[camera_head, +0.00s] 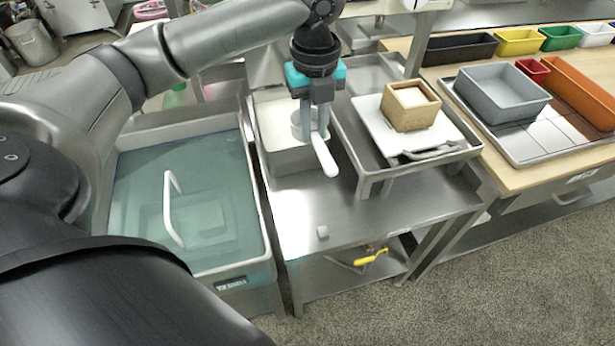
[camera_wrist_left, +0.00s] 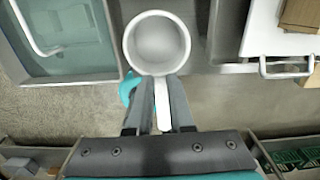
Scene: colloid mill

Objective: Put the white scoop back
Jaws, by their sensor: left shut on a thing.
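The white scoop (camera_head: 325,158) is held by my left gripper (camera_head: 315,132), whose fingers are shut on its handle. In the head view the handle points down toward the front and the cup is partly hidden behind the fingers. In the left wrist view the round cup (camera_wrist_left: 157,44) shows whole, opening toward the camera, and looks empty. The fingers (camera_wrist_left: 160,100) lie on both sides of the handle. The scoop is over or just in front of a steel container (camera_head: 290,160) with white contents; I cannot tell whether they touch. My right gripper is not in view.
A sink-like basin (camera_head: 262,215) with teal water and a white handle stands left. A steel rack to the right bears a white board (camera_head: 365,118) with a wooden box (camera_head: 410,118).

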